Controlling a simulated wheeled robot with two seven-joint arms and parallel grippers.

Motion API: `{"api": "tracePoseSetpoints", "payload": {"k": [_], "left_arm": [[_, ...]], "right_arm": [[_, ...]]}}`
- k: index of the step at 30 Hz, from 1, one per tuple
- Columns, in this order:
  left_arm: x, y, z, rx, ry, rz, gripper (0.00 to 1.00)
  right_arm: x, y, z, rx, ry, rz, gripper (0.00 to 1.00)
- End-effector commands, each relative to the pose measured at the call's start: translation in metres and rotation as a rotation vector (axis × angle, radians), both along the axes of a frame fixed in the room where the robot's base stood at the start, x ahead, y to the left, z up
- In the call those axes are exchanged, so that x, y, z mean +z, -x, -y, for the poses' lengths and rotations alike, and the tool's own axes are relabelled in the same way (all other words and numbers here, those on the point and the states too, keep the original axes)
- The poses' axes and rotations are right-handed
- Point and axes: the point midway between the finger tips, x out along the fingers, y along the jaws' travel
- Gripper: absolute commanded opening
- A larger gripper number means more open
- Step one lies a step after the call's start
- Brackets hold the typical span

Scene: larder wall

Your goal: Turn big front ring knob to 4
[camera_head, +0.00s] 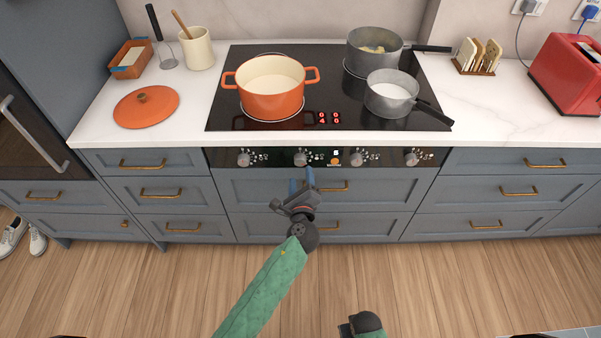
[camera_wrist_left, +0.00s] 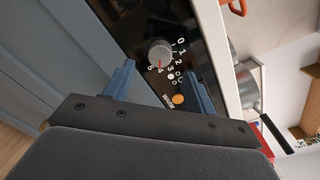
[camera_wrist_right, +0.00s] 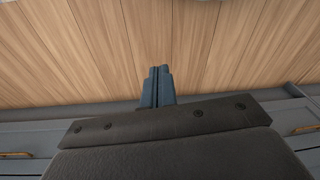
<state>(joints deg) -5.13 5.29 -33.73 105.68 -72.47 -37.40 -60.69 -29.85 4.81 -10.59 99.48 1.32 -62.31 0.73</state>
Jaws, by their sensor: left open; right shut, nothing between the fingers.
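The control panel has a row of several grey knobs. My left gripper (camera_head: 301,178) is just in front of the second knob from the left (camera_head: 300,159). In the left wrist view this knob (camera_wrist_left: 160,51) sits ahead of my left gripper (camera_wrist_left: 158,74), whose fingers are open and apart from it, with nothing between them. Numbers 0 to 5 ring the knob, and its red mark points at about 4. The red display (camera_head: 328,118) on the hob appears to show a 4 at lower left and zeros elsewhere. My right gripper (camera_wrist_right: 157,85) is shut and empty over the floor.
An orange pot (camera_head: 270,88) stands on the hob's left side. A large grey pot (camera_head: 374,50) and a smaller saucepan (camera_head: 391,94) stand on the right. An orange lid (camera_head: 146,107) lies on the left counter. Drawers with brass handles lie below the panel.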

Motion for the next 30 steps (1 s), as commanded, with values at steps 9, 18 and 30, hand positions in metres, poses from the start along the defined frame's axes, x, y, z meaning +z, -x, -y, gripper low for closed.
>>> {"api": "tracePoseSetpoints", "payload": {"k": [9, 18, 30], "left_arm": [[0.001, 0.020, 0.000, 0.001, -0.001, 0.001, 0.56], [0.002, 0.020, 0.000, 0.001, -0.001, 0.001, 0.56], [0.001, 0.020, 0.000, 0.008, 0.072, 0.001, 0.56]], "right_arm": [[0.024, -0.009, -0.005, 0.000, -0.005, 0.003, 0.00], [0.025, -0.009, -0.005, 0.000, -0.006, 0.003, 0.00], [0.026, -0.011, -0.006, -0.001, -0.007, 0.005, 0.00]]}}
